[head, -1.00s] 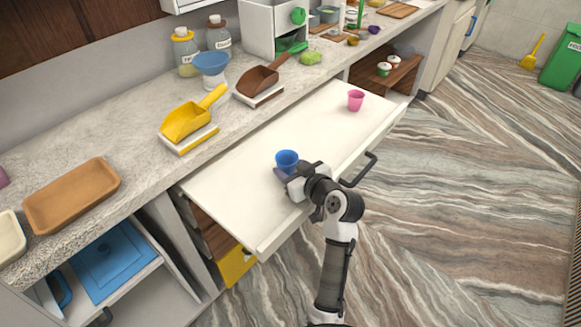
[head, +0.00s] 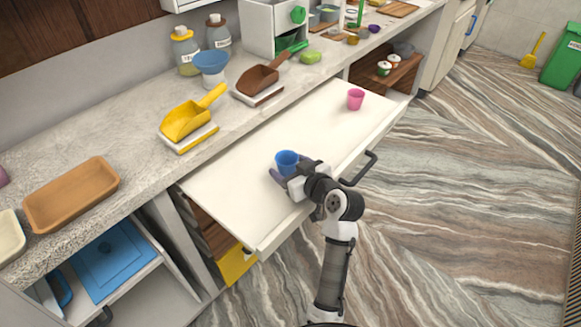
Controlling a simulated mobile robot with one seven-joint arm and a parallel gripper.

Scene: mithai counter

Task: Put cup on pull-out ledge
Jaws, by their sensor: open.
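A blue cup (head: 287,161) stands upright on the white pull-out ledge (head: 235,165), left of its middle. My gripper (head: 281,168) is at the cup, low over the ledge, with its fingers spread and open around or beside it. The near finger shows in front of the cup; the far one is mostly hidden, so I cannot tell whether they touch it. A pink cup (head: 356,99) stands upright on the ledge toward its far right end.
The ledge sticks out below the stone counter and has a dark handle (head: 360,170) on its front. A yellow scoop (head: 190,116), a brown scoop (head: 262,80) and a wooden tray (head: 72,195) lie on the counter. The ledge between the cups is clear.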

